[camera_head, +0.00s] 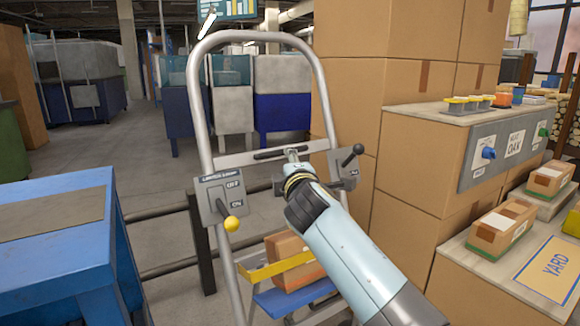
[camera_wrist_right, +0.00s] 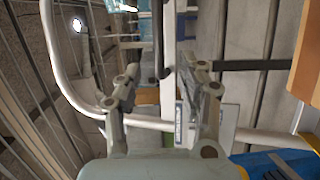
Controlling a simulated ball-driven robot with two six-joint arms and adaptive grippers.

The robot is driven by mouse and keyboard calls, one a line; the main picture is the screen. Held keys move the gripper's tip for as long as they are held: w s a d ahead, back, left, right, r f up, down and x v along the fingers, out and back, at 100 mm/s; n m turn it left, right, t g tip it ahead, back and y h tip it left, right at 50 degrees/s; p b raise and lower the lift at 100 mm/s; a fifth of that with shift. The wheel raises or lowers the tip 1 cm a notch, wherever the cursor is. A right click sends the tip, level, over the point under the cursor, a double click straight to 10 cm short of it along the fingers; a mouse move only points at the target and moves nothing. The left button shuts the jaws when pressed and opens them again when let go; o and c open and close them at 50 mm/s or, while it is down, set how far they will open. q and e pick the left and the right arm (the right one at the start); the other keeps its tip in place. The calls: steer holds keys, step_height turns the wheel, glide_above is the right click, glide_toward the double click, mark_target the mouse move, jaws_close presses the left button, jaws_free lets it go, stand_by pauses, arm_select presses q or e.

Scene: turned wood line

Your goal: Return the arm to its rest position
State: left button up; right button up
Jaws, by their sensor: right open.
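My right arm (camera_head: 355,250) reaches up from the bottom right in the head view, light blue with a dark wrist. Its gripper (camera_head: 293,155) is in front of the crossbar of a grey tubular metal frame (camera_head: 322,100). In the right wrist view the two fingers of the gripper (camera_wrist_right: 165,88) stand apart with nothing held between them. Parts of the frame and a small plate (camera_wrist_right: 180,125) show behind and between the fingers. I cannot tell whether the gripper touches the frame. My left gripper is in neither view.
A yellow-knobbed lever (camera_head: 231,224) and a black-knobbed lever (camera_head: 352,156) flank the gripper. A carton (camera_head: 290,250) sits low in the frame. A blue bench (camera_head: 50,225) stands left, stacked cartons (camera_head: 430,85) right. A counter (camera_head: 475,262) with small boxes is at the lower right.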

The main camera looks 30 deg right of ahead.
steer(key=s+d+f+m+g, duration=0.2)
steer(key=s+f+m+g, duration=0.15)
steer(key=s+f, duration=0.45)
steer(key=s+d+f+m+g, duration=0.25)
steer(key=s+f+m, duration=0.2)
steer(key=s, duration=0.65)
steer(key=s+a+f+m+g+y, duration=0.1)
steer(key=s+a+m+g+y, duration=0.2)
steer(key=s, duration=0.9)
steer(key=s+a+f+m+g+y, duration=0.1)
steer(key=s+a+m+g+y, duration=0.25)
steer(key=s, duration=0.95)
steer(key=s+d+f+g+h, duration=0.1)
steer(key=s+f, duration=0.1)
steer(key=f, duration=1.2)
steer(key=s+d+f+g+h, duration=0.1)
steer(key=s+f+g, duration=0.1)
steer(key=f, duration=1.2)
steer(key=s+d+f, duration=0.1)
steer(key=s+f, duration=1.2)
steer(key=s, duration=0.4)
steer(key=shift+s+f+g, duration=0.15)
steer(key=shift+s+g, duration=0.2)
